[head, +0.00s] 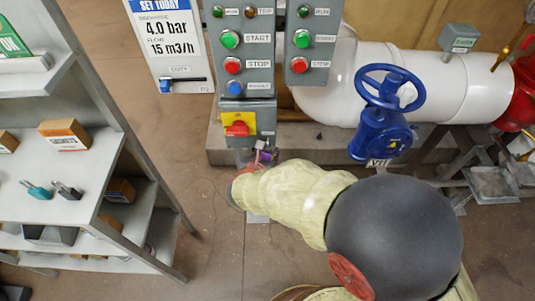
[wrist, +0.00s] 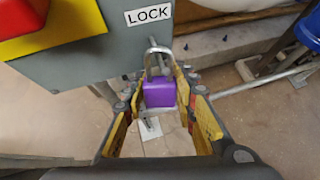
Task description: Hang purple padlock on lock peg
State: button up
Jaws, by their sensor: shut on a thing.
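The purple padlock (wrist: 160,93) is held between the fingers of my gripper (wrist: 162,100), with its silver shackle (wrist: 159,51) pointing up. The shackle is close to the lower edge of the grey switch box (wrist: 118,60), just below the LOCK label (wrist: 148,14). In the head view, the padlock (head: 265,156) shows as a small purple patch beside my gripper, below the box with the red switch (head: 237,129); my arm hides much of the gripper.
A grey shelf (head: 95,190) with boxes and two more padlocks, teal (head: 37,190) and dark (head: 66,190), stands at left. A blue valve wheel (head: 388,88) and white pipe (head: 440,75) are at right. A control panel (head: 245,50) with buttons is above. Floor between shelf and panel is clear.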

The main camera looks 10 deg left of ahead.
jog(key=o, duration=1.1)
jog(key=shift+o, duration=0.3)
jog(key=v, duration=1.2)
jog(key=shift+f, duration=0.1)
